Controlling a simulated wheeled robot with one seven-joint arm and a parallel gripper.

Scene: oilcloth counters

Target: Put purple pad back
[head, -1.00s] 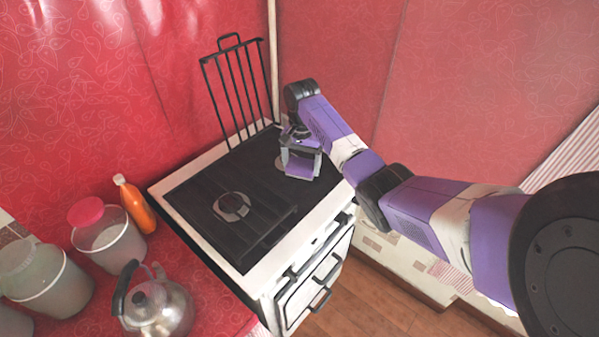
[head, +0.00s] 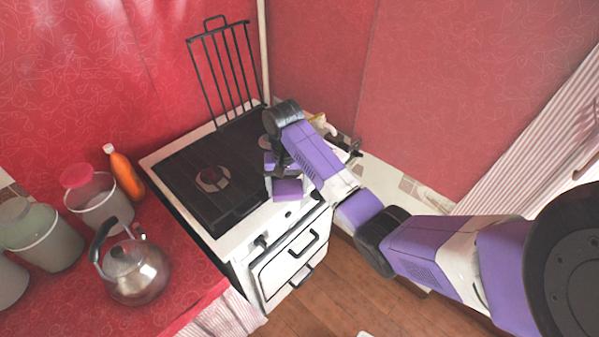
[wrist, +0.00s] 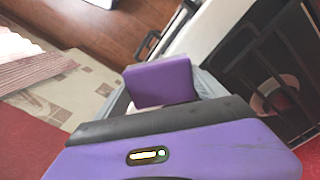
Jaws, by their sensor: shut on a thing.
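The purple pad (head: 287,188) is a small flat-faced block held at the end of my arm. In the head view it shows over the front right edge of the stove. In the wrist view the pad (wrist: 160,82) sits between grey fingers. My gripper (head: 284,176) is shut on it, and the gripper also shows in the wrist view (wrist: 165,95). The gripper body hides the pad's lower part in the wrist view.
The stove (head: 157,162) has a dark top and a raised black rack (head: 226,68) behind. A kettle (head: 134,270), an orange bottle (head: 126,175) and several jars stand on the red counter (head: 180,255) at left. Wooden floor (head: 335,290) is clear in front.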

